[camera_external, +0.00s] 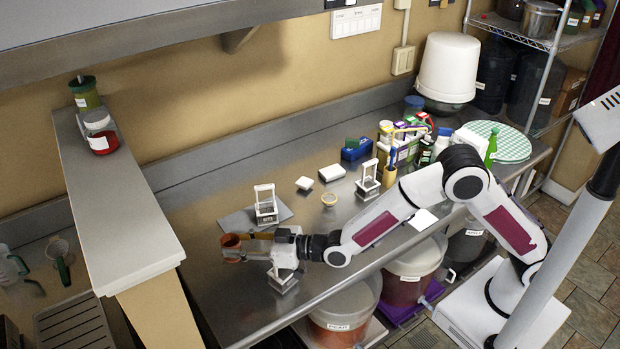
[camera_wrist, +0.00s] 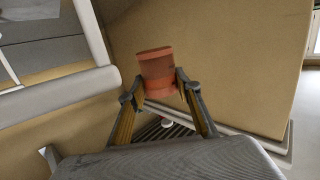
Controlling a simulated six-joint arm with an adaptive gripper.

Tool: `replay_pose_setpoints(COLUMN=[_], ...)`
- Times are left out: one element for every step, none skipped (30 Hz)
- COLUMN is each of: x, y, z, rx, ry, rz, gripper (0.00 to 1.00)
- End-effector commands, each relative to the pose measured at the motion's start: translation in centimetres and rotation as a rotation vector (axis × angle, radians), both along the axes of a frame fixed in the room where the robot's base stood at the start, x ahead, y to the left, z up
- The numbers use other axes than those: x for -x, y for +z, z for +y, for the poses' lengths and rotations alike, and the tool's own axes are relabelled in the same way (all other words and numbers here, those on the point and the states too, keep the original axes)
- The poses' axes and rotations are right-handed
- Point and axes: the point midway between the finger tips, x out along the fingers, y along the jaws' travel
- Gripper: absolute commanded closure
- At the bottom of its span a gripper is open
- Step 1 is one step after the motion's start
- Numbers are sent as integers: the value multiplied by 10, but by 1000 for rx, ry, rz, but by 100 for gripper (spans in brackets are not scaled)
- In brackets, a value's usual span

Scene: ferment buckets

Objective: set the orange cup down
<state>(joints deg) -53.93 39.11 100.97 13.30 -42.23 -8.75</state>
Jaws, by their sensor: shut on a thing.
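The orange cup (camera_external: 230,243) is a small orange-brown cup at the left end of the steel counter in the external view. My gripper (camera_external: 238,245) is shut on it, with a finger on each side. In the wrist view the cup (camera_wrist: 158,70) sits upright in the picture between the two fingertips of my gripper (camera_wrist: 160,88). The cup appears held up off the counter, though its height is hard to judge. The cup's lower part is partly hidden by the fingers.
The steel counter (camera_external: 215,295) has bare room around the gripper. A grey plate (camera_external: 235,223) and a white-framed stand (camera_external: 265,203) are just behind; another stand (camera_external: 283,280) is beside the wrist. A raised ledge (camera_external: 120,225) lies to the left. Buckets (camera_external: 340,312) stand below the front edge.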

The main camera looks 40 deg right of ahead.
Motion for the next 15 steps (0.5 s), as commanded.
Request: replay_pose_setpoints(x=[13, 19, 28, 34, 40, 47, 51, 56, 61, 65, 68, 71, 73, 75, 76], y=[-6, -8, -12, -14, -16, -19, -21, -23, -25, -26, -27, -28, -29, -30, -30], z=[12, 18, 25, 30, 35, 41, 44, 48, 52, 55, 57, 60, 61, 62, 63], rx=[1, 2, 1, 1, 1, 1, 1, 1, 1, 1, 1, 1, 0, 0, 0], ry=[15, 21, 29, 34, 40, 47, 51, 56, 60, 63, 66, 69, 70, 71, 72], rz=[2, 1, 0, 1, 1, 1, 0, 1, -1, 0, -1, 0, -1, -1, -1], gripper=[89, 89, 89, 89, 89, 89, 89, 89, 89, 89, 89, 89, 89, 89, 89])
